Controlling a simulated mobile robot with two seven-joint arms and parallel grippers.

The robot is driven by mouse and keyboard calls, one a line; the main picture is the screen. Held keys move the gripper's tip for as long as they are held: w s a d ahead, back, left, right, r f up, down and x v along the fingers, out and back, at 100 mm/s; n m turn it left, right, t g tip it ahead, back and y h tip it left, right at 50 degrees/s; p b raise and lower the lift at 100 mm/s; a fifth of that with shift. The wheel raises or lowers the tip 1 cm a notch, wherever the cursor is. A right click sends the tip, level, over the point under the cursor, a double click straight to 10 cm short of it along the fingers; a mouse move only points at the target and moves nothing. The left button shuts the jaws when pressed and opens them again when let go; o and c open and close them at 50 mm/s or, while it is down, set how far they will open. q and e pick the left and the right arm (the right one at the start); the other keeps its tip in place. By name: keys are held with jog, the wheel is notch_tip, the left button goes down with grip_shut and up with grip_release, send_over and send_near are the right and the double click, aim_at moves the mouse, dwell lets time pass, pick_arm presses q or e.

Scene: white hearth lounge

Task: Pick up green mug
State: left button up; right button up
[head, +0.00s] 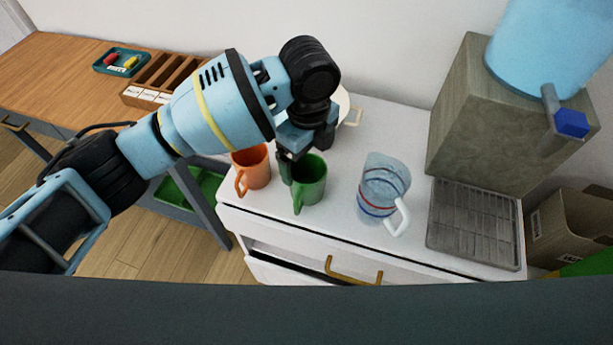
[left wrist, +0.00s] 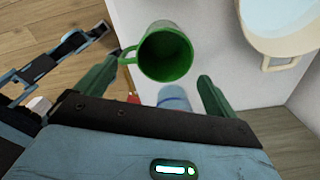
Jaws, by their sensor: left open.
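The green mug (head: 310,182) stands upright on the white cabinet top, near its front edge, with its handle toward the front. My left gripper (head: 291,165) is above and beside it, at its back left in the head view. In the left wrist view the mug (left wrist: 166,54) shows its open mouth just ahead of the spread green fingertips (left wrist: 156,82), with its handle to the left. The left gripper is open and empty. I cannot tell whether a finger touches the mug.
An orange mug (head: 252,168) stands close on the left, and a clear jug (head: 382,188) with a white handle on the right. Behind my gripper is a partly hidden pale pot (head: 343,103). A water dispenser (head: 490,115) with a drip grate (head: 474,222) stands at the right.

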aim_at(308, 174)
pick_arm(q)
jog(key=shift+w+f, duration=0.15)
jog(key=shift+f, duration=1.8)
jog(key=shift+w+f, duration=0.15)
jog(key=shift+f, duration=1.8)
jog(key=c, duration=1.2)
jog(key=shift+r, duration=0.15)
